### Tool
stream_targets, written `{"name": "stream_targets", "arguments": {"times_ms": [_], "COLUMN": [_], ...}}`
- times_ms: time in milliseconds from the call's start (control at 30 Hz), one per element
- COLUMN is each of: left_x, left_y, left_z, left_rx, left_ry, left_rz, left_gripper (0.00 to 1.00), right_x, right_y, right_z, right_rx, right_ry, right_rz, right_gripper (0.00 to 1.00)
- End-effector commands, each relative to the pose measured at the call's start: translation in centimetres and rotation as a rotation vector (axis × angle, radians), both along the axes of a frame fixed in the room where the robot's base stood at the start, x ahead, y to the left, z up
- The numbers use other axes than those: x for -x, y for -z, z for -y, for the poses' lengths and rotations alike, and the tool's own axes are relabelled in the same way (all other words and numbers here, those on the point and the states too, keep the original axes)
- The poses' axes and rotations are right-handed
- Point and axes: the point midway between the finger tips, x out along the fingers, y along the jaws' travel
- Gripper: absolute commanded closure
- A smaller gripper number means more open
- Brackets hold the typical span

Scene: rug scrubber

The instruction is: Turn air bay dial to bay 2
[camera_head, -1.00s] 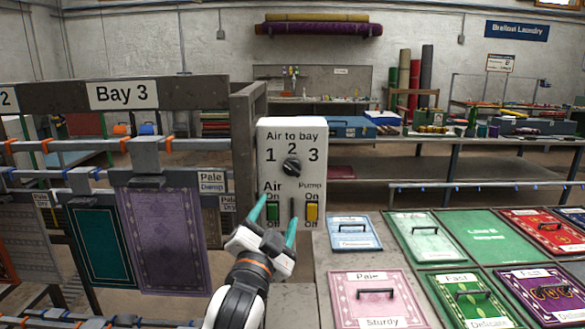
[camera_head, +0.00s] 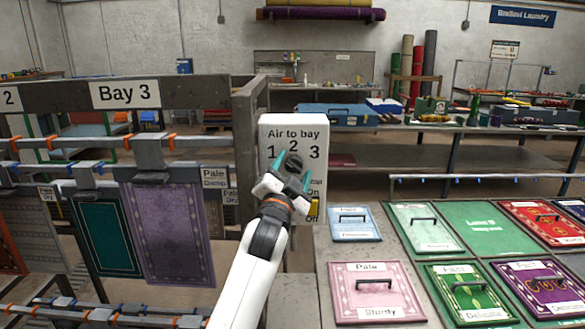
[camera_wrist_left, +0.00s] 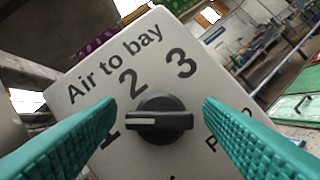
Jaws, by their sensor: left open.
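The air bay dial (camera_head: 292,160) is a black round knob with a raised grip bar on a white panel (camera_head: 268,135) marked "Air to bay" 1, 2, 3. In the left wrist view the dial (camera_wrist_left: 160,120) sits between my fingers. The white mark on its bar points toward the 1. My left gripper (camera_head: 292,171) is open in front of the panel, with one teal finger on each side of the dial. I see a gap between each finger and the knob. My right gripper is not in view.
The yellow pump switch (camera_head: 315,210) shows partly below the dial; my gripper hides the air switch. Hanging rugs, including a purple one (camera_head: 170,235), are at left. A table with rug-pattern panels (camera_head: 375,292) is at right.

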Motion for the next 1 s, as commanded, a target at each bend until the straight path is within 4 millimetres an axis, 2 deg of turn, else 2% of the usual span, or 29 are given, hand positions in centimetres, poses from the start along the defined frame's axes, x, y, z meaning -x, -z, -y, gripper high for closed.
{"name": "stream_targets", "arguments": {"times_ms": [233, 500, 767, 1000], "left_x": [-0.1, 0.0, 0.0, -0.1], "left_y": [0.0, 0.0, -0.2, -0.6], "left_z": [0.0, 0.0, 0.0, -0.1], "left_rx": [0.0, 0.0, -0.026, -0.149], "left_ry": [0.0, 0.0, 0.0, -0.002], "left_rz": [0.0, 0.0, 0.0, -0.001], "left_gripper": [0.38, 0.82, 0.83, 0.83], "right_x": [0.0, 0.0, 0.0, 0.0], "right_y": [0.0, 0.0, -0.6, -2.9], "right_z": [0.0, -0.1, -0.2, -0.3], "right_rx": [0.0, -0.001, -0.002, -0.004], "right_ry": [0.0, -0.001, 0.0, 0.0], "right_rz": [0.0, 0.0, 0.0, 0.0], "right_gripper": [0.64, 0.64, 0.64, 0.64]}}
